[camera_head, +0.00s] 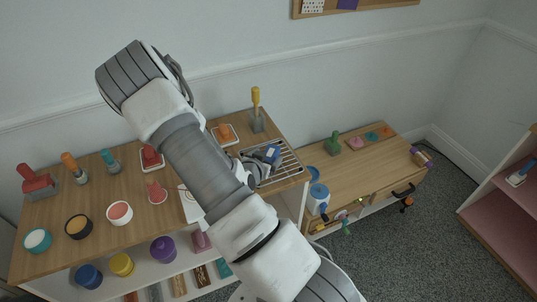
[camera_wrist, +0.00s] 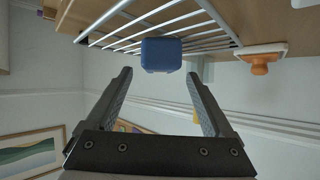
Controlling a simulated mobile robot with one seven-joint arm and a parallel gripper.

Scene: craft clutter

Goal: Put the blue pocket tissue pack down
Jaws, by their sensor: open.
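The blue pocket tissue pack (camera_head: 270,153) is on the wire rack (camera_head: 287,166) at the right end of the wooden top, partly hidden by my gripper in the head view. In the wrist view, which looks upside down, the blue pack (camera_wrist: 161,55) shows just beyond my fingertips against the bars of the rack (camera_wrist: 120,22). My gripper (camera_wrist: 158,78) is open, its two fingers spread wide with empty space between them. The pack appears centred between the fingers and apart from both. My arm hides part of the wooden top in the head view.
An orange-handled stamp on a white base (camera_head: 224,134) and a yellow-handled tool (camera_head: 256,110) stand behind the rack. Several stamps and round pots (camera_head: 120,212) stand on the left. A lower wooden bench (camera_head: 345,172) at the right has clear surface.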

